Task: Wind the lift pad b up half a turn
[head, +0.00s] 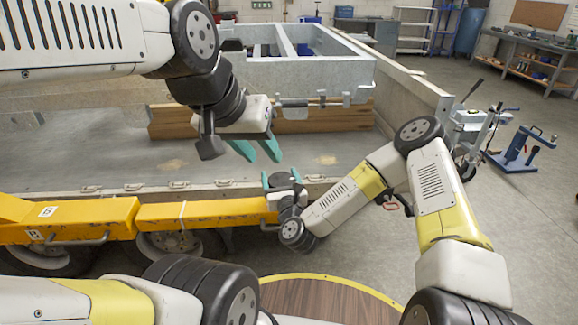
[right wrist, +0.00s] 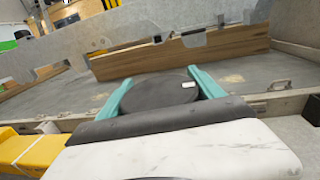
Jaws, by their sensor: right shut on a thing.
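The lift pad b, a dark round disc (right wrist: 158,92) with a small white mark near its rim, sits between the two teal fingers of my right gripper (head: 281,181) in the right wrist view. That gripper is shut on the disc's sides. In the head view the dark pad is small and partly hidden by the fingers, at the right end of a yellow lift arm (head: 205,213). The letter B shows on the yellow beam (head: 75,218) to the left. My left gripper (head: 257,151) is open and empty, above the grey trailer bed.
The trailer's side edge (head: 130,189) runs just behind the yellow arm. A metal frame (head: 300,75) and a wooden board (head: 310,118) stand on the bed.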

